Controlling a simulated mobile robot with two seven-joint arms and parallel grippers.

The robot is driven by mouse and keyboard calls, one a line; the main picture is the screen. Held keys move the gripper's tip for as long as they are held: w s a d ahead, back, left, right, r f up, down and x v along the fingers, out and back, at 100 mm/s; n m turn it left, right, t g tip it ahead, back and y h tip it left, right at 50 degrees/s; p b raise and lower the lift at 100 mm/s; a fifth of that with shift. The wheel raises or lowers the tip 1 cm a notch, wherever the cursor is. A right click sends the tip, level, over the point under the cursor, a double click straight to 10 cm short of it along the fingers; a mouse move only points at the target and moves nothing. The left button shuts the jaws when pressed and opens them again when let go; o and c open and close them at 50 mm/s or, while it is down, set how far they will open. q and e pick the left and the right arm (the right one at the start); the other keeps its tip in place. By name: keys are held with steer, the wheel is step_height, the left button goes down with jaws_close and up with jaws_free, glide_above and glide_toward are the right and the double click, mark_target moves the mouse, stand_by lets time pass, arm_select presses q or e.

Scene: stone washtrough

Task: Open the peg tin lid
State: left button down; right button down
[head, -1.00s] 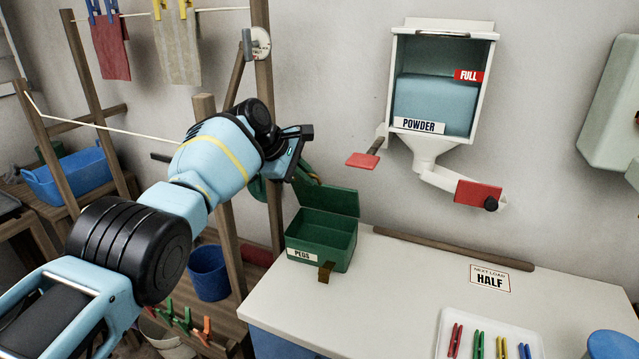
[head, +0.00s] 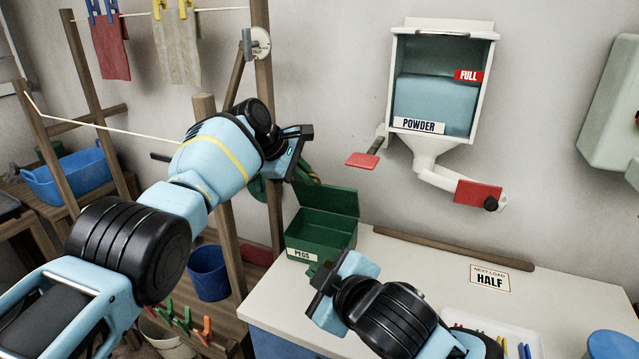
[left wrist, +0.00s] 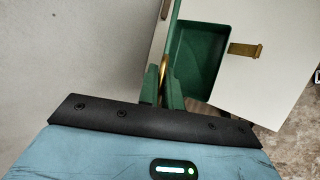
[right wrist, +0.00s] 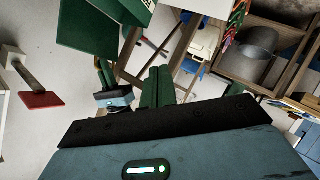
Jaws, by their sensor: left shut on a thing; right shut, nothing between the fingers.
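The green peg tin (head: 340,238), labelled PEGS, stands at the table's back left corner. Its lid (head: 338,198) stands up open at the back, and the tin's inside shows empty in the left wrist view (left wrist: 195,60). My left gripper (head: 312,178) is shut on the lid's upper left edge; a brassy piece shows between its fingers. My right gripper (head: 318,267) is shut and empty, close in front of the tin, and covers part of its front. The brass tab (left wrist: 245,50) on the tin's front is hidden in the head view.
A white tray (head: 540,346) with coloured pegs lies at the front right, partly behind my right arm. A HALF card (head: 490,278) lies on the white table (head: 420,270). A powder dispenser (head: 440,85) with red paddles hangs on the wall above. A wooden post stands left of the tin.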

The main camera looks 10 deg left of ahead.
arm_select(q)
steer(key=shift+r, duration=0.1)
arm_select(e)
steer(key=w+d+r+n+t+y, duration=0.1)
steer(key=w+d+r+n+t, duration=0.1)
steer(key=w+r+n+t, duration=0.2)
steer(key=w+r+n, duration=0.3)
steer(key=shift+d+r+n, duration=0.15)
steer(key=shift+r+n, duration=0.05)
steer(key=shift+n, duration=0.2)
steer(key=shift+w, duration=0.2)
glide_toward(312, 176)
steer(key=w+a, duration=0.3)
steer(key=w, duration=0.1)
steer(key=shift+w+f, duration=0.3)
steer(key=shift+w, duration=0.25)
